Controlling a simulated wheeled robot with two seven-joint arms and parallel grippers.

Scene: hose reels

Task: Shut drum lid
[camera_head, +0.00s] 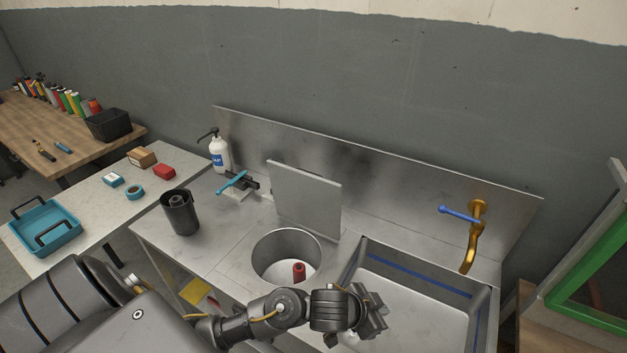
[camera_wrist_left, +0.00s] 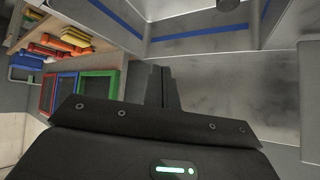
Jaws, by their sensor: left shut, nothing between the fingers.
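The drum lid (camera_head: 304,200) is a square grey metal plate standing upright at the back edge of the drum opening. The drum (camera_head: 287,250) is a round metal well sunk in the steel counter, uncovered, with a red cylinder (camera_head: 299,271) inside. My left gripper (camera_head: 376,318) is shut and empty, over the front left part of the sink, to the right of and nearer than the drum. It is apart from the lid. In the left wrist view my shut fingers (camera_wrist_left: 158,85) show against the steel sink; the lid is not seen there. My right gripper is not in view.
The sink basin (camera_head: 415,275) with a blue stripe lies right of the drum, below a brass tap (camera_head: 475,235). A dark canister (camera_head: 180,212), a blue-handled tool (camera_head: 233,181) and a white pump bottle (camera_head: 218,152) stand left of the lid. A green-framed item (camera_head: 590,290) stands at right.

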